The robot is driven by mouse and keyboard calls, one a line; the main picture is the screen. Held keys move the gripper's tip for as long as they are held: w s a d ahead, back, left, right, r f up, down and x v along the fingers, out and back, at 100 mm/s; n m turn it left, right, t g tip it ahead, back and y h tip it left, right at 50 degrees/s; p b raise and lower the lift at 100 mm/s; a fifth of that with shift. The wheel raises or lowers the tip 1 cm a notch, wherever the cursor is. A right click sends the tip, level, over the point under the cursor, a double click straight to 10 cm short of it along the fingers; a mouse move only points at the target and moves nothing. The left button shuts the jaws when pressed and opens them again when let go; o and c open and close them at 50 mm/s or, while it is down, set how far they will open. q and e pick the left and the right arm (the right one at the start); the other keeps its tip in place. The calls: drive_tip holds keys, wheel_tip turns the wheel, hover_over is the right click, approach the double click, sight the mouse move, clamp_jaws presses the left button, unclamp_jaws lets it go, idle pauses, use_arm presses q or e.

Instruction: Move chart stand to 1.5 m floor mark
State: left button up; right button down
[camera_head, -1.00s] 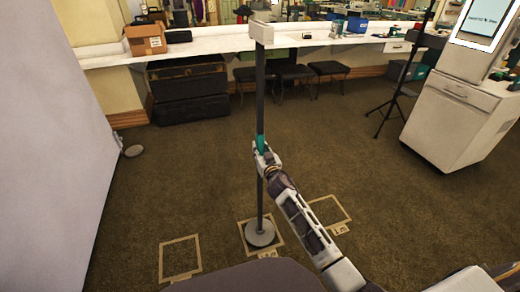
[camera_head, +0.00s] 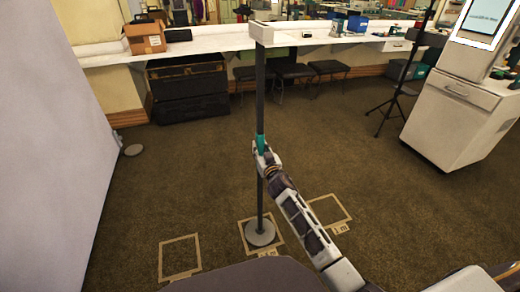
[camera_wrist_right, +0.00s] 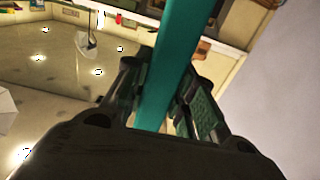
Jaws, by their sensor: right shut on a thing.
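The chart stand is a thin dark pole (camera_head: 260,95) with a round grey base (camera_head: 261,234), a white head (camera_head: 270,36) and a teal grip section. It looks upright. Its base is inside the middle taped floor square (camera_head: 280,248). My right gripper (camera_head: 262,155) is shut around the pole at the teal section. In the right wrist view the teal section (camera_wrist_right: 172,65) passes between the two fingers (camera_wrist_right: 165,95). A left taped square (camera_head: 163,262) and a right taped square (camera_head: 346,212) look empty. Their labels are too small to read surely. My left gripper is out of view.
A large pale panel (camera_head: 55,150) stands at the left. A white cabinet (camera_head: 455,120) and a dark tripod (camera_head: 388,108) stand at the right. A long white counter (camera_head: 205,47) with stools (camera_head: 283,75) and dark trunks (camera_head: 190,90) runs behind.

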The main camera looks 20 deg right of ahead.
drive_tip(key=shift+r, duration=0.1)
drive_tip(key=c, duration=1.1)
unclamp_jaws()
drive_tip(key=shift+f, duration=0.4)
drive_tip(key=shift+s, duration=0.1)
drive_tip(key=shift+s+r, duration=0.1)
drive_tip(key=shift+s, duration=0.2)
drive_tip(key=s, duration=1.1)
drive_tip(key=shift+d+r, duration=0.15)
drive_tip(key=shift+d, duration=0.05)
drive_tip(key=shift+s, duration=0.1)
drive_tip(key=shift+s, duration=0.1)
